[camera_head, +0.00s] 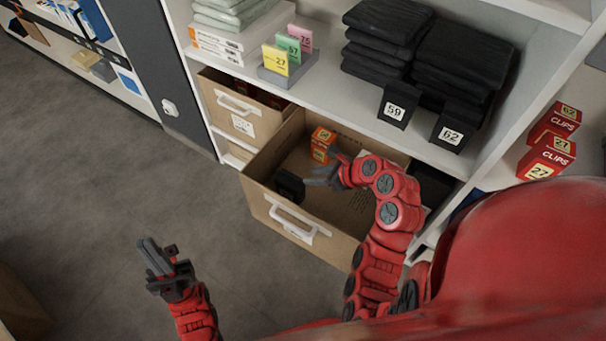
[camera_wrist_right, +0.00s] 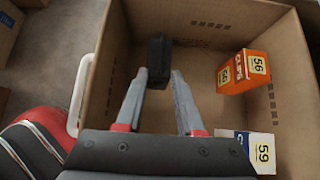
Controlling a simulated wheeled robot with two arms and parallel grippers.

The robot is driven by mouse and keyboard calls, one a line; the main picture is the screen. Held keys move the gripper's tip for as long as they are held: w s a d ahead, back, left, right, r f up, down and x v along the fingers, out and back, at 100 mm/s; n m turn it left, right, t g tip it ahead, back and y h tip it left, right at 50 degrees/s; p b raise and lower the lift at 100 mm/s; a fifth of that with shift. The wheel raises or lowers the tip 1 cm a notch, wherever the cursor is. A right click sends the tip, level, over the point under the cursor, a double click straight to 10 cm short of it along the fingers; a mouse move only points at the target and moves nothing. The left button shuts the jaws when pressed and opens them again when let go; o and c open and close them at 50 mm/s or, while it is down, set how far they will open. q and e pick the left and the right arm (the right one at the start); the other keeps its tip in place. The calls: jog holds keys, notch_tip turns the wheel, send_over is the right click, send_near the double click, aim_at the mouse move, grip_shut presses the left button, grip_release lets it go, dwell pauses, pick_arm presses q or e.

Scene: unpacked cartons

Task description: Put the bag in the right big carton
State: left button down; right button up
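A small black item (camera_head: 290,186), perhaps the bag, stands in the open brown right big carton (camera_head: 262,208), near its front left wall. In the right wrist view the black item (camera_wrist_right: 159,62) shows upright between and beyond my fingertips. My right gripper (camera_head: 312,176) reaches into this carton, fingers apart and empty, beside the black item. Its spread fingers also show in the right wrist view (camera_wrist_right: 160,72). My left gripper (camera_head: 155,257) hangs over the floor left of the carton, empty; its finger gap is unclear.
The carton also holds an orange box (camera_head: 322,143) and a white box marked 59 (camera_wrist_right: 258,150). Another carton (camera_head: 230,105) sits left under the shelf (camera_head: 335,100). The shelf bears black folded stacks (camera_head: 460,60) and number cards. Red clip boxes (camera_head: 546,155) stand right.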

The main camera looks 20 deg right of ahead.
jog(key=p+v, duration=0.3)
jog(key=v, duration=0.2)
jog(key=shift+w, duration=0.1)
jog(key=shift+f, duration=0.1)
dwell(0.3)
